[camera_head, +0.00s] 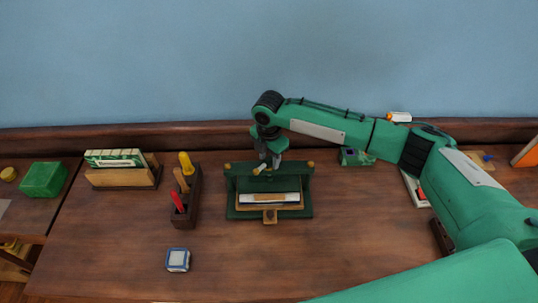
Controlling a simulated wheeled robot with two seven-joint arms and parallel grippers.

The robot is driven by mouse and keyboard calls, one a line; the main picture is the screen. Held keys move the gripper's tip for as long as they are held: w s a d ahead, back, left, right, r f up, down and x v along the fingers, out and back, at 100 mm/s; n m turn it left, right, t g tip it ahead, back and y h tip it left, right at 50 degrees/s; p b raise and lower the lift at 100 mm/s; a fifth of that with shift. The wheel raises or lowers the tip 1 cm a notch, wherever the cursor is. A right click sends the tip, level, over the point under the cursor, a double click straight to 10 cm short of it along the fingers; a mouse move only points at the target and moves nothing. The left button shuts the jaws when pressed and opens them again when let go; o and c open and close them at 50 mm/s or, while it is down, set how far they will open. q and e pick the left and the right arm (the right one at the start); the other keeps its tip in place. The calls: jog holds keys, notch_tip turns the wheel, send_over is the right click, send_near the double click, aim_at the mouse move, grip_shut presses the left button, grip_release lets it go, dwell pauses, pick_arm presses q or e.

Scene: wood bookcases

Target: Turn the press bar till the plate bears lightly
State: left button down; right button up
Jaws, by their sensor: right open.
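The small green press (233,183) stands near the middle of the wooden table. A pale flat plate or block (285,198) lies across its lower front, and a small wooden tab (270,215) sticks out towards me. My right gripper (267,164) points down at the top middle of the press with its fingers apart. A short pale piece (258,169), perhaps the press bar, shows at the fingertips. I cannot tell whether the fingers touch it. The gap between plate and what lies under it is too small to judge. My left gripper is out of view.
A dark tool box (185,211) with colored handles stands left of the press. A wooden rack (122,178) with green cards is further left. A small blue-white box (178,260) lies in front. A green box (44,179) sits at far left. The front middle of the table is clear.

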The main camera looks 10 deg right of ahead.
grip_shut()
jog(key=shift+r, duration=0.1)
jog(key=shift+s+r+m+p, duration=0.1)
jog(key=shift+r+m+p, duration=0.1)
jog(key=shift+m+p, duration=0.85)
jog(key=shift+f+m+p, duration=0.1)
jog(key=shift+m+p, duration=0.45)
jog(key=shift+p, duration=0.15)
jog(key=shift+f+m, duration=0.15)
jog(key=shift+m, duration=0.15)
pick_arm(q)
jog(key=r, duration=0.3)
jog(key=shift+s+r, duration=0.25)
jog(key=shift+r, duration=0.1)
pick_arm(e)
grip_release()
